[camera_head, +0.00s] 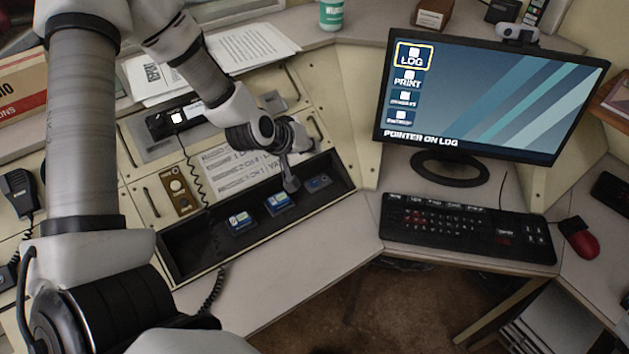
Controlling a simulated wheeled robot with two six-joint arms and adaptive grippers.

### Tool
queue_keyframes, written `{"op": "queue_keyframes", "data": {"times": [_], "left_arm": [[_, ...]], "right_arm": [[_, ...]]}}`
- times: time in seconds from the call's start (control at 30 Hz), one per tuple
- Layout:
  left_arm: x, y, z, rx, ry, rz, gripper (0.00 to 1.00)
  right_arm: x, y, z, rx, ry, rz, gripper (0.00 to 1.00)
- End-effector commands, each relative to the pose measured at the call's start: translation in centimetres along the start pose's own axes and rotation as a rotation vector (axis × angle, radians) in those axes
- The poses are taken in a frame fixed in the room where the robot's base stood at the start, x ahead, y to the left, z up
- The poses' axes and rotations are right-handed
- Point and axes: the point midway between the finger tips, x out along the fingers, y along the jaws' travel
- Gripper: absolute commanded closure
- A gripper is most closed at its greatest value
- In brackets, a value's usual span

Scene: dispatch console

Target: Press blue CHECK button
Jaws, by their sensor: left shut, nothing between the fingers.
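My left gripper (291,184) is shut and empty, pointing down over the tray. Its tip is just behind the middle button, between it and the right one. I cannot tell whether it touches anything. My right gripper is not in view.
A monitor (480,95) reads "POINTER ON LOG". A black keyboard (466,229) and red mouse (579,239) lie to the right. Papers (250,48) lie behind my arm. A coiled cord (192,170) runs over the console to the tray. The desk front of the tray is clear.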

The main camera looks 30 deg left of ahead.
Motion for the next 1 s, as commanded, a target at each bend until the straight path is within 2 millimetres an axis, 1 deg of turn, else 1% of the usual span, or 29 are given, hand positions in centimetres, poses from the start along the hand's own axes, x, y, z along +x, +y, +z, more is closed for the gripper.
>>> {"op": "queue_keyframes", "data": {"times": [0.17,0.5,0.6,0.77,1.0], "left_arm": [[1.0,-0.8,0.8,0.001,-0.001,-0.001,1.0],[4.6,-3.4,3.4,0.001,-0.001,-0.001,1.0],[5.5,-4.0,4.0,0.0,-0.001,-0.001,1.0],[6.2,-4.5,4.5,0.0,0.0,-0.001,1.0],[6.1,-4.5,4.5,0.0,0.0,-0.001,1.0]], "right_arm": [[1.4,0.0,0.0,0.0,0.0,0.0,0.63],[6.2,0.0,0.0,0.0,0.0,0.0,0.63],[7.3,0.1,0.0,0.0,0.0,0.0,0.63],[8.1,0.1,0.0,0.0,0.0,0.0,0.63],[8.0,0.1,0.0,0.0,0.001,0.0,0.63]]}}
